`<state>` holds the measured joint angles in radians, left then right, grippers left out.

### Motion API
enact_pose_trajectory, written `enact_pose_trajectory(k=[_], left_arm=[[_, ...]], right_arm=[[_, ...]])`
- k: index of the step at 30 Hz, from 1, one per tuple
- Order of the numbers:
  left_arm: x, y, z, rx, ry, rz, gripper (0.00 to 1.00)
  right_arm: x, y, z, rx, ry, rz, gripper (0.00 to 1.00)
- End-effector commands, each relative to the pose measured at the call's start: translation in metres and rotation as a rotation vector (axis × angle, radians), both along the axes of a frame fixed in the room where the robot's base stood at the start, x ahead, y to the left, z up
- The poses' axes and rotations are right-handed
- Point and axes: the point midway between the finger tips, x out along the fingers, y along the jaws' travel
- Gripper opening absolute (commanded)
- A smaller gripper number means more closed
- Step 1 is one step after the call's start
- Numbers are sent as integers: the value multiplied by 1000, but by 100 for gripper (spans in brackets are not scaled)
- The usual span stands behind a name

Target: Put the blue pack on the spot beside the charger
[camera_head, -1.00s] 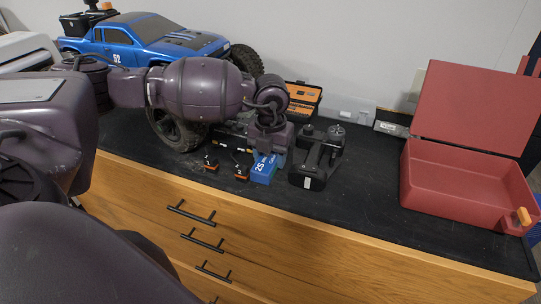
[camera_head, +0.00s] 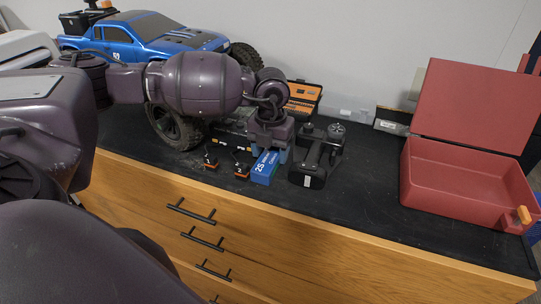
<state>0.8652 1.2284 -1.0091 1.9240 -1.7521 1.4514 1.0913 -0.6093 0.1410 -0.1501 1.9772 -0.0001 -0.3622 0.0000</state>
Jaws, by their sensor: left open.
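The blue pack (camera_head: 264,169), with white "2S" lettering, lies near the front edge of the black worktop. My left gripper (camera_head: 271,152) is open, with its fingers at the far end of the pack; I cannot tell whether they touch it. A small grey box (camera_head: 390,126) by the wall may be the charger, but it is too small to be sure. I cannot make out a marked spot beside it. My right gripper is out of view.
A black transmitter (camera_head: 309,172) stands just right of the pack. Two small black-and-orange connectors (camera_head: 241,173) lie to its left. Behind are an open orange-lined case (camera_head: 303,97) and a blue truck (camera_head: 150,38). An open red box (camera_head: 455,190) stands at right. The worktop between transmitter and red box is clear.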

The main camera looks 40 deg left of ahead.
Motion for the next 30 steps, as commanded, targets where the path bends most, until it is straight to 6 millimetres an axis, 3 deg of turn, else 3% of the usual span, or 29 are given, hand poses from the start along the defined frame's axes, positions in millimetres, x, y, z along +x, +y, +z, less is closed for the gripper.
enact_pose_trajectory(k=[15,21,30], left_arm=[[1,0,91,1,-1,0,60],[1,0,105,1,1,-1,60],[0,0,107,0,2,-1,60]], right_arm=[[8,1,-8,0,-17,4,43],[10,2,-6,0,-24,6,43],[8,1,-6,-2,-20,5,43]])
